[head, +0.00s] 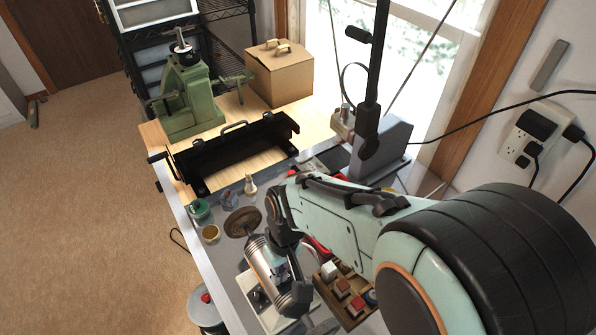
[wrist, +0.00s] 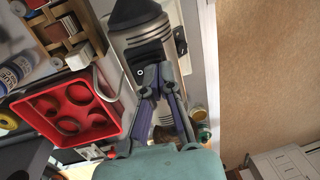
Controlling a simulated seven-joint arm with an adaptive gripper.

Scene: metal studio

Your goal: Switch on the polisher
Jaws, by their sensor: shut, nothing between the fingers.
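The polisher is a silver cylindrical motor (head: 262,258) with a dark tapered end and a brown round wheel (head: 242,222) at its far end, on the bench. In the wrist view its silver body (wrist: 122,42) and black cone end (wrist: 133,12) fill the top middle. A black switch panel (wrist: 148,56) with a small white round mark sits on its side. My gripper (wrist: 153,84) is shut and empty, its fingertips at the lower edge of that panel. I cannot tell whether they touch it. In the head view my arm hides the fingers.
A red tray with round holes (wrist: 72,112) and a wooden compartment box (head: 343,290) lie beside the polisher. Small jars (head: 200,210) stand near the bench edge. A black metal bender (head: 235,155) and a green press (head: 188,95) stand behind.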

